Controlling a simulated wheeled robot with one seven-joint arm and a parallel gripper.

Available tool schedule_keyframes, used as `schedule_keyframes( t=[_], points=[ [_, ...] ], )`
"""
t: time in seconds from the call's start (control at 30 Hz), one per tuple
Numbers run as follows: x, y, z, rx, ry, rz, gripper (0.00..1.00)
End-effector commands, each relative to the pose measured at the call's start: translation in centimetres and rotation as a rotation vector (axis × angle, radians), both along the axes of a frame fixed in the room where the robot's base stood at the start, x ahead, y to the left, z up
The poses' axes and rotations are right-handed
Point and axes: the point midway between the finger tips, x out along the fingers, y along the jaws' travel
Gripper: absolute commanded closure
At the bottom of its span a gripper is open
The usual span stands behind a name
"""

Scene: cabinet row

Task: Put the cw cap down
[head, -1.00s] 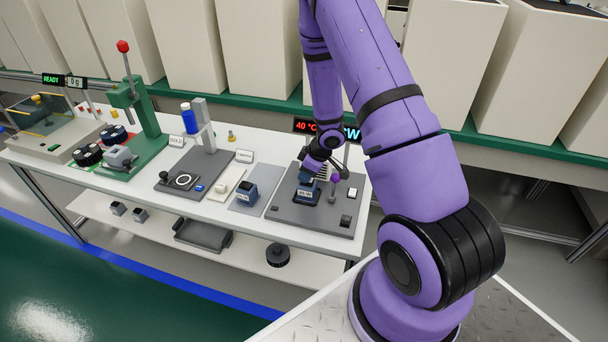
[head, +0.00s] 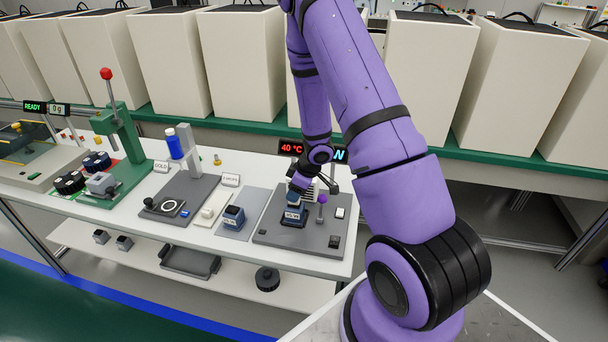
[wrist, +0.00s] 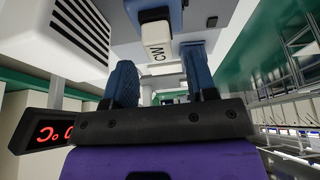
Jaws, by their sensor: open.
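The cw cap (wrist: 155,40) is a small pale block marked "CW" in the wrist view. It lies between and slightly beyond the blue fingertips of my gripper (wrist: 160,62), with visible gaps on both sides. It sits against a dark blue body (wrist: 146,10). In the head view my gripper (head: 298,194) is low over a dark blue labelled block (head: 293,217) on the grey station plate (head: 270,232). My gripper is open. I cannot make out the cap in the head view.
A post with a purple knob (head: 322,199) stands just right of the block. A red "40 °C" display (head: 291,148) is behind.

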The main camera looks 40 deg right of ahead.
Motion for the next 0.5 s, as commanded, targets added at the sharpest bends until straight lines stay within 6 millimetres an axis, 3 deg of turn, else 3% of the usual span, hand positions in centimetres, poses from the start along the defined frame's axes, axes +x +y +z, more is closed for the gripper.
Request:
schedule_keyframes(
  t=[0.5],
  points=[
    [-2.4,-1.9,7.6,-0.002,-0.003,0.002,0.48]
  ],
)
